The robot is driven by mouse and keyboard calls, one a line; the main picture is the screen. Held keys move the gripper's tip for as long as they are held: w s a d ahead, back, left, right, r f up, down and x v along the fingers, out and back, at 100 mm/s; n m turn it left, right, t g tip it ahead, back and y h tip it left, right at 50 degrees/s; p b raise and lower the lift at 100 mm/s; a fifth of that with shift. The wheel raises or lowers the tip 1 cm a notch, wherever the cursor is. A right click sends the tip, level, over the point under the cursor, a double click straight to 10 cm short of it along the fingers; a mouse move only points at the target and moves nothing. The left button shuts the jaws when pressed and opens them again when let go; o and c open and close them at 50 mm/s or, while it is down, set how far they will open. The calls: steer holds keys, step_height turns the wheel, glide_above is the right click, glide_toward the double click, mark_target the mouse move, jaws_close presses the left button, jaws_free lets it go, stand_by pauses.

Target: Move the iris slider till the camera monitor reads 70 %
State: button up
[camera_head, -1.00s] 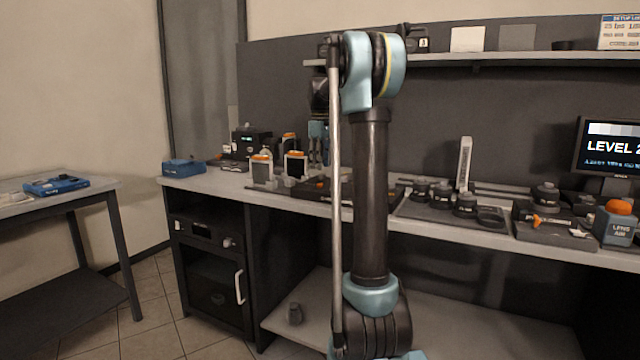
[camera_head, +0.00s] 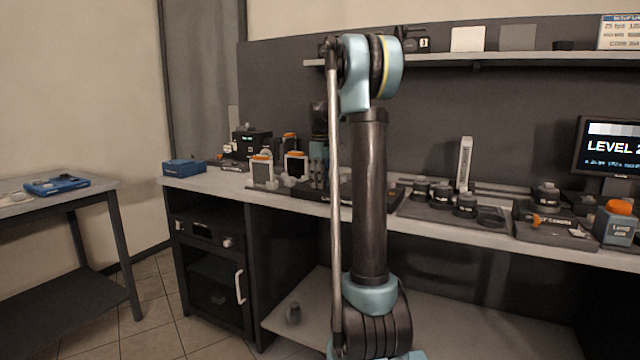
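The camera monitor (camera_head: 610,147) stands at the right edge of the bench. Its screen reads "LEVEL 2", cut off by the picture's edge, so the full reading is hidden. A low dark unit with a small orange part (camera_head: 538,219) sits below and left of it; I cannot tell whether this is the iris slider. My gripper (camera_head: 318,182) points down over the back left of the bench, beside orange-topped blocks and partly behind my arm. It is far left of the monitor. I cannot tell whether its fingers are apart or touching anything.
Two orange-topped blocks (camera_head: 262,168) stand near my gripper. A tray with dark round pieces (camera_head: 441,215) and an upright pale bar (camera_head: 464,163) are mid-bench. A grey-blue block with an orange top (camera_head: 616,226) stands at right. A blue box (camera_head: 184,167) is at the left end.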

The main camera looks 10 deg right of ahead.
jaws_close()
steer(key=shift+w+a, duration=0.65)
steer(key=shift+a, duration=0.15)
steer(key=shift+w+a, duration=0.6)
steer(key=shift+a, duration=0.2)
steer(key=o, duration=0.7)
jaws_free()
steer(key=shift+c, duration=0.2)
steer(key=shift+r, duration=0.1)
step_height(320, 180, up, 12)
steer(key=shift+s, duration=0.1)
